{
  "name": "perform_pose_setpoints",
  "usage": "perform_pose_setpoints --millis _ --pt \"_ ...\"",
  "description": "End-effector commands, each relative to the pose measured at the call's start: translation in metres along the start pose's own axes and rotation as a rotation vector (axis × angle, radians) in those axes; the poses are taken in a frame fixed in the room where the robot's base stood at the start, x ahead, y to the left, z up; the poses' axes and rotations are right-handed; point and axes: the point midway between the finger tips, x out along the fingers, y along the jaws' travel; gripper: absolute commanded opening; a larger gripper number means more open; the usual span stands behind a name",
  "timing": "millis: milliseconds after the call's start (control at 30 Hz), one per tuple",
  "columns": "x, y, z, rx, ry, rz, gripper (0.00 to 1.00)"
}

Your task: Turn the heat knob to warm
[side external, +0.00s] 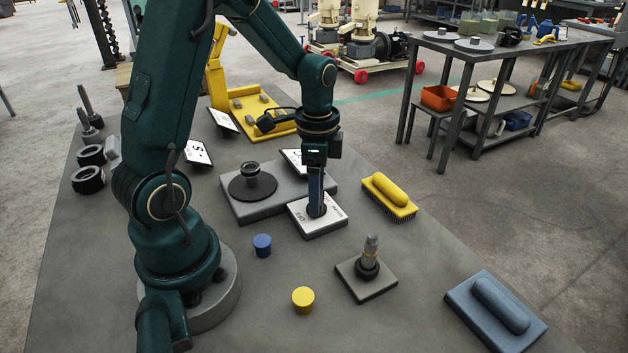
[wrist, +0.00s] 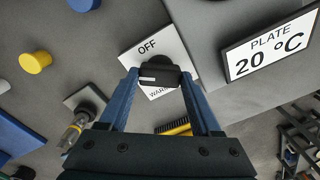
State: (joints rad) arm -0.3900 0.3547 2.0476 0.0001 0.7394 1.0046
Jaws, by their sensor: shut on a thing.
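The heat knob (wrist: 160,72) is a black bar-shaped knob on a white label plate (side external: 331,221) marked OFF and WARM. In the wrist view OFF shows above the knob on the label plate (wrist: 145,48), and WARM below it is partly covered. My gripper (wrist: 159,76) points down with its blue fingers shut on the knob, one at each end. A small pale mark shows on the knob; I cannot tell which setting it points to. In the side view my gripper (side external: 316,211) hides most of the knob. A display (wrist: 268,44) reads PLATE 20 °C.
A grey hot-plate unit (side external: 235,207) with a dark disc (side external: 253,187) stands beside the label plate. A yellow brush (side external: 389,196) lies close on the right. A tool on a square base (side external: 366,280), blue knob (side external: 262,245) and yellow knob (side external: 302,299) stand in front.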

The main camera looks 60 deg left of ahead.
Motion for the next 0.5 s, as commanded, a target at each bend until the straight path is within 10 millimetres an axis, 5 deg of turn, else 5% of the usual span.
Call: perform_pose_setpoints --millis 500 --pt "-0.0011 0.0 -0.0001 -0.492 0.001 0.0 0.09"
